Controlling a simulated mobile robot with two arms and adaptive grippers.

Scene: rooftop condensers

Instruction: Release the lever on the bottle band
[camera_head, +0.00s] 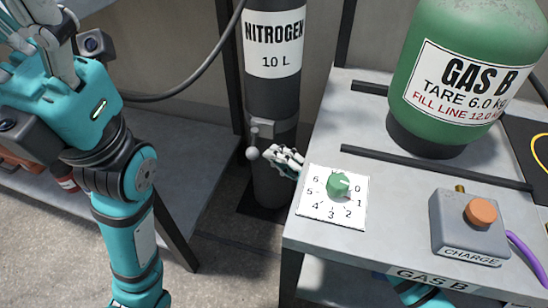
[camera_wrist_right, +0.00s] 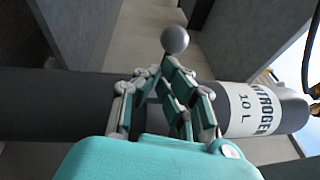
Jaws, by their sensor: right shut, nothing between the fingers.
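The dark nitrogen bottle (camera_head: 272,100) stands upright between the two benches, with a grey band (camera_head: 262,130) around it. A lever with a grey ball knob (camera_head: 253,153) sticks out from the band; the knob also shows in the right wrist view (camera_wrist_right: 174,39). My right gripper (camera_head: 285,157) is shut and empty, just right of the knob at the bottle's front. In the wrist view its fingertips (camera_wrist_right: 160,72) point toward the knob; whether they touch the lever is unclear. My left gripper (camera_head: 38,22) is at the top left, partly cut off, away from the bottle.
The right bench (camera_head: 400,195) holds a green GAS B cylinder (camera_head: 450,60), a dial card (camera_head: 315,208) with a green knob (camera_head: 338,184) and a grey CHARGE box (camera_head: 465,235) with an orange button. A dark hose (camera_head: 185,85) runs left behind my left arm.

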